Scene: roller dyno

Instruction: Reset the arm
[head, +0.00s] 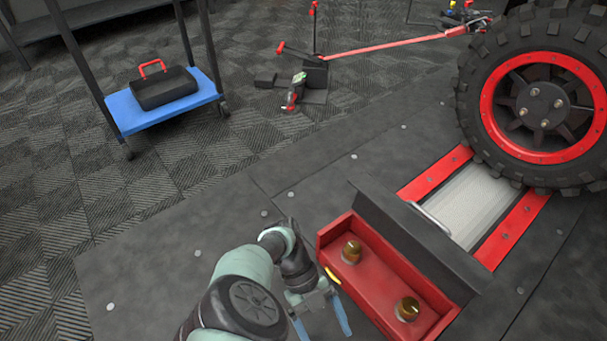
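My arm reaches in from the bottom edge of the head view, left of centre. My gripper (321,325) points down toward the bottom of the picture, with its two blue-tipped fingers apart and nothing visible between them. It is just left of a red open-topped box (388,288) that holds two brass-coloured knobs (351,252), (407,308). I cannot tell whether the gripper touches the box.
A dark raised panel (415,240) backs the red box. Beyond it, a large tyre (535,95) with a red rim stands by a red-framed roller (470,203). A blue-shelved cart (150,115) carries a black toolbox (164,90). Floor left of my arm is clear.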

